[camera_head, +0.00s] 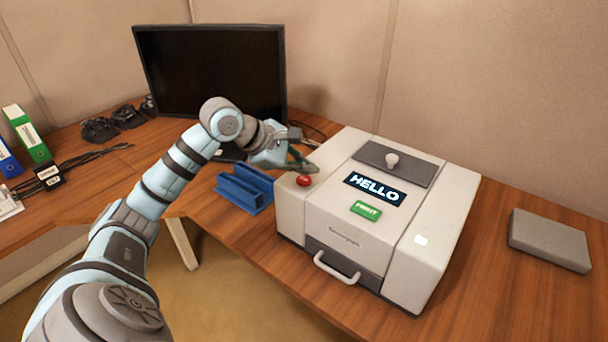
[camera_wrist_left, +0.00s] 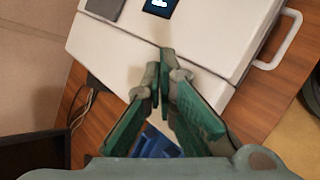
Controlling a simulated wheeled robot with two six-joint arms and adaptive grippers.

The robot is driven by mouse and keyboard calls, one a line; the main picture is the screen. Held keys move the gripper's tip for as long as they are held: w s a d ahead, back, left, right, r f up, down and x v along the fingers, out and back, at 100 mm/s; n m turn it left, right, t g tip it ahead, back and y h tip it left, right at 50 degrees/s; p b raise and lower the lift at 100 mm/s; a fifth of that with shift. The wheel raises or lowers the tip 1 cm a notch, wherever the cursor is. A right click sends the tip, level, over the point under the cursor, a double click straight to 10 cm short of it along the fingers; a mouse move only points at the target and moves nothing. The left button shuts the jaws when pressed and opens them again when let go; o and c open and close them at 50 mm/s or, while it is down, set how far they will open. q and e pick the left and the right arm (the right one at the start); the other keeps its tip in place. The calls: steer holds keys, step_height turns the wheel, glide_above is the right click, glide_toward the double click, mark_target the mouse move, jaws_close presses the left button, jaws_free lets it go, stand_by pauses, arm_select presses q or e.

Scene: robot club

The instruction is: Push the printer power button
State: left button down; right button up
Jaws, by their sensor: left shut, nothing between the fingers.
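The printer (camera_head: 330,211) is a large white box on the wooden desk, and its white body fills the top of the left wrist view (camera_wrist_left: 125,42). A round red button (camera_head: 304,180) sits at its top left corner. Its dark screen (camera_head: 375,189) is lit and reads HELLO. A green button (camera_head: 366,210) lies in front of the screen. My left gripper (camera_head: 312,168) is shut and empty, its fingertips just behind and above the red button. I cannot tell whether they touch the printer. In the left wrist view the closed fingers (camera_wrist_left: 160,75) point at the printer's edge; the red button does not show there.
A blue holder (camera_head: 243,196) stands left of the printer. A black monitor (camera_head: 212,80) stands behind. A grey flat box (camera_head: 549,240) lies on the right. Binders (camera_head: 27,134) and cables (camera_head: 92,160) lie far left. A handle (camera_head: 337,269) sticks out from the printer's front.

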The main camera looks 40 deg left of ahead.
mark_target(305, 181)
arm_select(q)
steer(key=shift+r, duration=0.25)
step_height(305, 181, up, 6)
steer(key=p, duration=0.5)
